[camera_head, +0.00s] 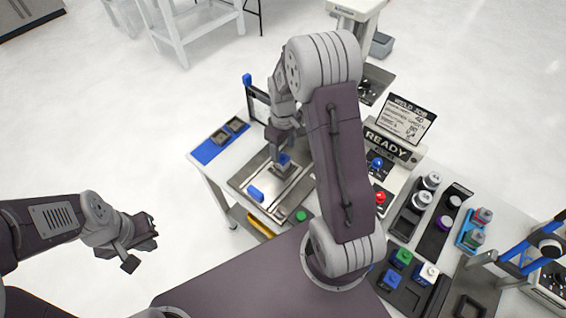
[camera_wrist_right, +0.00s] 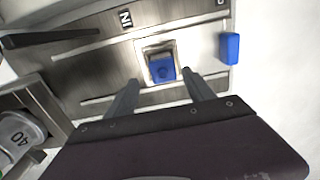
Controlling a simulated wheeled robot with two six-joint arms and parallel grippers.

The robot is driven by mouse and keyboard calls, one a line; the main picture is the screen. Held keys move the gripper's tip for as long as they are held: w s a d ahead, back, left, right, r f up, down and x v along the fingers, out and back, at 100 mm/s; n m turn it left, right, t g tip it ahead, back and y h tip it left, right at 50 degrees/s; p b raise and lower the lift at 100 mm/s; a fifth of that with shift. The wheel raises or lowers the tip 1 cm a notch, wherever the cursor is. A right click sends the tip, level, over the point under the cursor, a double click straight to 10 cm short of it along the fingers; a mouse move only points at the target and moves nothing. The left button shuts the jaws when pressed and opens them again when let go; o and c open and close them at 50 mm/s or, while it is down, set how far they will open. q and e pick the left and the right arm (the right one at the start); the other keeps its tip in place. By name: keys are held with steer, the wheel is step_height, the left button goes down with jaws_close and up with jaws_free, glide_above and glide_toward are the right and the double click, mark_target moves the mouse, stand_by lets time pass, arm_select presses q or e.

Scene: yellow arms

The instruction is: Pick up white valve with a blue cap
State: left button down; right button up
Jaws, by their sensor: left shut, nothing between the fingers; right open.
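A blue-capped piece (camera_wrist_right: 162,68) with a pale body stands on a steel tray (camera_wrist_right: 92,62) in the right wrist view. In the head view my right gripper (camera_head: 281,150) is over the tray (camera_head: 240,183). My left gripper (camera_head: 150,229) is shut and empty, away from the table at the left.
A separate blue block (camera_head: 256,193) lies on the tray's near left part and shows in the wrist view (camera_wrist_right: 229,48). A blue mat (camera_head: 207,151) lies at the table's left corner. A READY sign (camera_head: 387,146), a red button (camera_head: 380,197) and racks of knobs (camera_head: 411,222) stand to the right.

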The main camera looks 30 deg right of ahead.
mark_target(282, 156)
steer(key=f, duration=0.3)
steer(key=f+p, duration=0.1)
steer(key=shift+s+a+f, duration=0.15)
steer(key=shift+s+a, duration=0.05)
steer(key=shift+a, duration=0.1)
steer(key=shift+d+f, duration=0.1)
steer(key=shift+f, duration=0.25)
jaws_close()
steer(key=shift+r, duration=0.1)
step_height(282, 156, up, 4)
steer(key=shift+r+b, duration=0.1)
steer(key=shift+b, duration=0.45)
steer(key=s+a+r, duration=0.1)
steer(key=s+r, duration=0.2)
steer(key=s, duration=0.2)
steer(key=s+r+b, duration=0.1)
steer(key=s+r, duration=0.2)
steer(key=s, duration=0.3)
steer(key=shift+s+a+r, duration=0.25)
steer(key=shift+a+r, duration=0.15)
